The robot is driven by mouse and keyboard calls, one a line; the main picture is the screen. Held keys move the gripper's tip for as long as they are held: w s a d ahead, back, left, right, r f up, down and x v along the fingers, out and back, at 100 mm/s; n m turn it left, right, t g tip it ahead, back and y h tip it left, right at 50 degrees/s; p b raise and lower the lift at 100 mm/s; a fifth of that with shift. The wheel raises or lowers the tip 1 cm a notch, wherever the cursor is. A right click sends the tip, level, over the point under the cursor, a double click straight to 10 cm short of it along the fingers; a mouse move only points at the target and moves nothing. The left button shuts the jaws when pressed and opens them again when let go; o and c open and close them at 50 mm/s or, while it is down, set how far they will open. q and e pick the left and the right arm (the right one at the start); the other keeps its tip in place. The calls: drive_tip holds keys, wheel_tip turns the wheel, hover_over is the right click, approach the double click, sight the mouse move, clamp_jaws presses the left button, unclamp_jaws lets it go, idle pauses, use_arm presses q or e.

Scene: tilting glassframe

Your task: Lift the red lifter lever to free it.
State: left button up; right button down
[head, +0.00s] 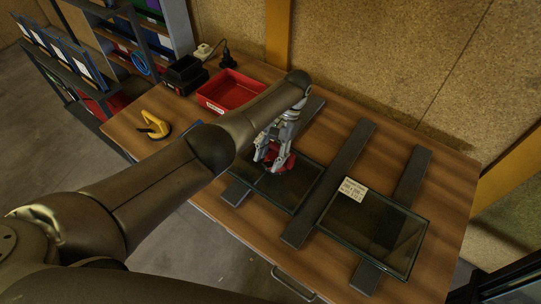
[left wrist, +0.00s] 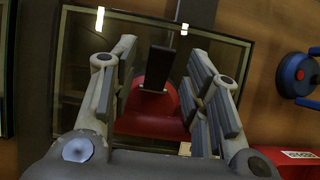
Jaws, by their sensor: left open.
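The red lifter (head: 284,163) sits on the left glass pane (head: 297,190) in the head view, partly hidden by my left gripper. In the left wrist view the red lifter (left wrist: 135,124) lies between my fingers, with a dark flat lever (left wrist: 157,68) standing up from it. My left gripper (head: 268,158) is at the lifter; in the left wrist view its fingers (left wrist: 165,85) are apart, one on each side of the lifter and lever. Whether a finger touches them I cannot tell. My right gripper is not in view.
A second glass pane (head: 400,238) with a label lies to the right, on dark bars (head: 335,185). A red bin (head: 229,88), black boxes (head: 183,75) and a yellow-handled object (head: 154,125) stand at the table's left. A blue and red object (left wrist: 299,75) shows in the wrist view.

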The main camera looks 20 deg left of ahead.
use_arm(q)
drive_tip(key=shift+v, duration=3.75)
drive_tip(key=shift+s, duration=0.1)
